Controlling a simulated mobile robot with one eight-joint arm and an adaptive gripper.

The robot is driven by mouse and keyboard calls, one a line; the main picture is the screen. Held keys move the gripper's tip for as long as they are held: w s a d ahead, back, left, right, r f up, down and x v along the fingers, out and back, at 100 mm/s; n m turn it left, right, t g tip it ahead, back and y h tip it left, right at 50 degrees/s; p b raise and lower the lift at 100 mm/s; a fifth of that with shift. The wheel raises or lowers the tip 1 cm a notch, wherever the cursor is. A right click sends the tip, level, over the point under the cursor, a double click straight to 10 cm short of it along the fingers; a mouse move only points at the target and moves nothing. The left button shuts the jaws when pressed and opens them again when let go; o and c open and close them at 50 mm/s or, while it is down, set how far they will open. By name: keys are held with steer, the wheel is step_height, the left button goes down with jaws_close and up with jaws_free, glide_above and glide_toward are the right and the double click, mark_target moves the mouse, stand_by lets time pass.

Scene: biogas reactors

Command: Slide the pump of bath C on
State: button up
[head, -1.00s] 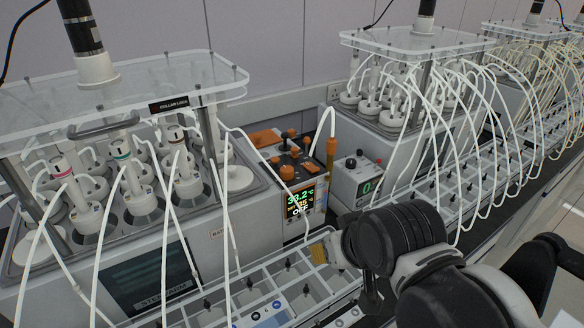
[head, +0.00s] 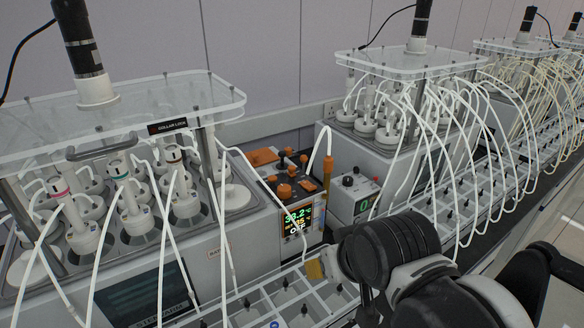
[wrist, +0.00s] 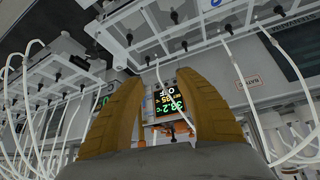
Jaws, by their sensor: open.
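A control unit with orange knobs and a lit display (head: 298,219) stands between two baths. Its screen reads about 38.2 °C, with a smaller set line and the word OFF. The same display shows in the wrist view (wrist: 170,101), between my fingers and beyond them. My gripper (wrist: 162,108) is open with two yellow-brown fingers and nothing between them. In the head view one yellow finger (head: 315,269) shows just below and in front of the display; my arm hides the rest.
The left bath (head: 215,205) holds several capped bottles under a clear shelf. White tubes hang down its front to a low rack (head: 265,300). A small grey box (head: 355,197) with a green digit stands right of the display. A second bath (head: 405,140) with many tubes stands beyond.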

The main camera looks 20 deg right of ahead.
steer(key=w+r+p, duration=0.4)
steer(key=w+r, duration=0.1)
steer(key=r, duration=0.1)
step_height(320, 180, up, 8)
steer(key=g+p, duration=0.3)
steer(key=p, duration=0.8)
glide_above(292, 167)
steer(key=s, duration=0.4)
steer(key=b+x, duration=0.2)
steer(key=x, duration=0.8)
steer(key=shift+w+f, duration=0.15)
steer(key=shift+w, duration=0.1)
steer(key=shift+t, duration=0.3)
jaws_close()
